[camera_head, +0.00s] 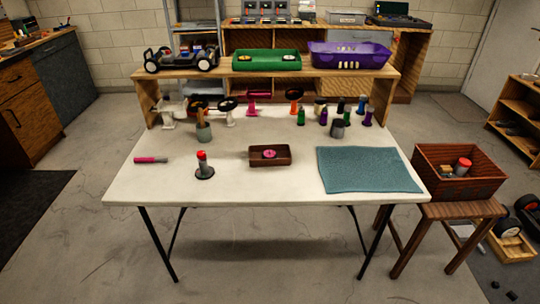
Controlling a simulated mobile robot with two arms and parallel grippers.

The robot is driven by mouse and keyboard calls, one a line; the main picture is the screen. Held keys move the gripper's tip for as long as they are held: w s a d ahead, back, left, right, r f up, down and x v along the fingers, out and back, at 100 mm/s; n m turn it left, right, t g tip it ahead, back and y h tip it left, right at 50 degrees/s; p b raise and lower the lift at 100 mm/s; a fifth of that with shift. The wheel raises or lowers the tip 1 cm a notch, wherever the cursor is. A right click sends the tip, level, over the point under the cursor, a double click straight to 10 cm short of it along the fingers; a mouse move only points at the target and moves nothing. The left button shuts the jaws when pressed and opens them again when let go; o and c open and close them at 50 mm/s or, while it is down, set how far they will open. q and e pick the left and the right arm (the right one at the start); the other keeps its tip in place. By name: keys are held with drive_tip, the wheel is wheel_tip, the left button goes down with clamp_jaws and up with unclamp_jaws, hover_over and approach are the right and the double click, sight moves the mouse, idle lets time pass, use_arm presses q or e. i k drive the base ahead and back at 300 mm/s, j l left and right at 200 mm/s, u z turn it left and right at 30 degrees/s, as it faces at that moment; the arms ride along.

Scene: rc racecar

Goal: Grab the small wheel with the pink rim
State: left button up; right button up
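A small brown tray (256,161) stands near the front middle of the white table (225,185). A small round pink item (269,154) lies in it; it looks like a wheel with a pink rim, but it is too small to be sure. A chassis with black wheels (181,60) stands on the wooden shelf (215,75) at the table's back. Neither of my grippers is in view.
A red-topped tool (203,165) and a pink-handled tool (151,160) are left of the tray. A teal mat (368,170) lies right. Several coloured bottles stand behind. A green tray (266,65) and purple basket (349,61) sit on the shelf. A brown crate (440,187) rests on a stool.

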sight(268, 154)
drive_tip(key=i+l+u, duration=0.2)
drive_tip(key=u, duration=0.15)
drive_tip(key=i+l+u, duration=0.5)
drive_tip(key=u, duration=0.2)
